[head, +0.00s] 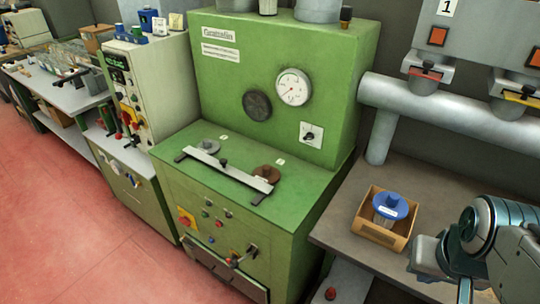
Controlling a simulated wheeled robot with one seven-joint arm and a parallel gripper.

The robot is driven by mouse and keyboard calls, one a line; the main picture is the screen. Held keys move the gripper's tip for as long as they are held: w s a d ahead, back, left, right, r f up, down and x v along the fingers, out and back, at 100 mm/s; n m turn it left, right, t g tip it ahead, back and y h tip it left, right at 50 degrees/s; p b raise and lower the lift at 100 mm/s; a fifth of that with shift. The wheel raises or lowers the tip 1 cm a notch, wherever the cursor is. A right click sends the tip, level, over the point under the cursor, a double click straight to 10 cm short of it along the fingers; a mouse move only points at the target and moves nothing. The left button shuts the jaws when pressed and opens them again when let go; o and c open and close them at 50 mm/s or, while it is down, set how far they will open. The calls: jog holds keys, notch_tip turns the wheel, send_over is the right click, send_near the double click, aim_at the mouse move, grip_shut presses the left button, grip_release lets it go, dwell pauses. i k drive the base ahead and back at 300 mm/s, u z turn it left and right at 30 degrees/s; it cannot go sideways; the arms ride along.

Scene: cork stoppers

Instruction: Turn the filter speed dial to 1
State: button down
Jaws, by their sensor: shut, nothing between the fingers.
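A green machine (275,62) stands in the middle of the head view. On its upright front are a white round gauge (293,87), a dark round disc (257,105) and a small dark knob on a white square plate (311,134). No legible label marks any of these as the filter speed dial, and the knob's setting is too small to read. My gripper (465,291) is at the lower right, partly cut off by the frame edge. It is shut and empty, well apart from the green machine and touching none of its controls.
A brown box (366,232) with a blue-topped item (389,207) sits on the right bench, close to my arm. A thick grey pipe (450,120) runs above that bench. A unit labelled 1 (447,7) is at upper right. Red floor (60,220) lies clear at left.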

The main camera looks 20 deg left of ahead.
aim_at(309, 136)
jog(key=u, duration=0.05)
jog(key=k, duration=0.5)
jog(key=u, duration=1.5)
jog(key=i, duration=1.3)
jog(key=z, duration=1.9)
